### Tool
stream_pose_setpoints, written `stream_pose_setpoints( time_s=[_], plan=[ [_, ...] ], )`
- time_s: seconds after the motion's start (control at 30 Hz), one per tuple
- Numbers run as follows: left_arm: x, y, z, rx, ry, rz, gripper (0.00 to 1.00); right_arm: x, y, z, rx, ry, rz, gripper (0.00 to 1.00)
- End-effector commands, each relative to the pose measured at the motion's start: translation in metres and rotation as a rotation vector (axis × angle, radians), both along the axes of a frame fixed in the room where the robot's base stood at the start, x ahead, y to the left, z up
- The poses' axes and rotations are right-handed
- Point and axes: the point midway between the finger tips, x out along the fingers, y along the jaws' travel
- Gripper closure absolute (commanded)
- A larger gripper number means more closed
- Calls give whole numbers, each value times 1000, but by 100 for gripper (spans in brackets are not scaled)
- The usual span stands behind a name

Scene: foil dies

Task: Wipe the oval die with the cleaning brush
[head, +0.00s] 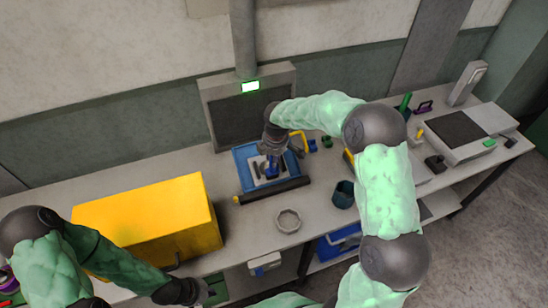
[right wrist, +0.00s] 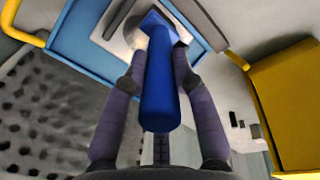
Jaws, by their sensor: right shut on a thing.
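My right gripper (head: 271,155) reaches down over a blue-framed station (head: 243,172) on the bench. In the right wrist view my right gripper (right wrist: 160,65) is shut on the blue handle of the cleaning brush (right wrist: 160,95), whose wide blue head points at a pale plate (right wrist: 103,25) inside the blue frame. A grey rounded shape (right wrist: 134,30), possibly the oval die, lies beside the brush head, partly hidden by a finger. I cannot tell whether the brush touches it. My left gripper (head: 207,292) is low at the bench's front edge, left of centre; its opening is unclear.
A large yellow box (head: 140,215) stands left of the station. A dark roller bar (head: 272,191) lies along the station's front. A grey round dish (head: 288,220) and a dark teal cup (head: 343,195) stand in front and right. A dark panel (head: 252,115) stands behind.

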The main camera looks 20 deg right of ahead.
Motion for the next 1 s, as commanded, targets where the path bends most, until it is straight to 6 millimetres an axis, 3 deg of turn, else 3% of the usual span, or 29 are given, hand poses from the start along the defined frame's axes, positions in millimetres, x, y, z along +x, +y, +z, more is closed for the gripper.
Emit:
stream_pose_setpoints(
  time_s=[0.37, 1.0],
  plan=[
    [0, 0, 0, 0, 0, 0, 100, 4, 0, -2, 0, -1, 0, 100],
    [0, 0, 20, 0, 0, 0, 100, 35, -2, 17, 0, 0, 0, 100]
  ],
)
